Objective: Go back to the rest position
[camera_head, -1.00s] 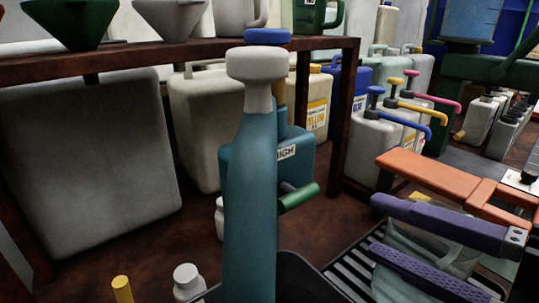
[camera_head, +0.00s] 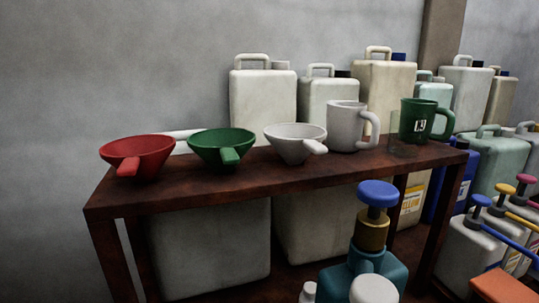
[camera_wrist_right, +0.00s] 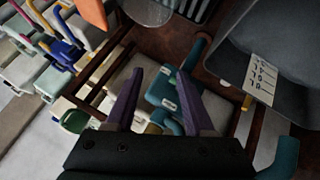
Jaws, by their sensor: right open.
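In the wrist view my right gripper (camera_wrist_right: 157,95) is open, its two purple fingers spread apart with nothing held between them. A teal container (camera_wrist_right: 162,88) shows beyond the fingers, and I cannot tell how far away it is. Neither gripper shows in the head view. My left gripper is not in view.
A dark red-brown shelf (camera_head: 205,190) carries a red funnel (camera_head: 137,154), a green funnel (camera_head: 221,149), a white funnel (camera_head: 296,142), a white jug (camera_head: 345,127) and a green jug (camera_head: 418,121). A blue-topped teal container (camera_head: 385,267) stands in front. Several canisters line the back.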

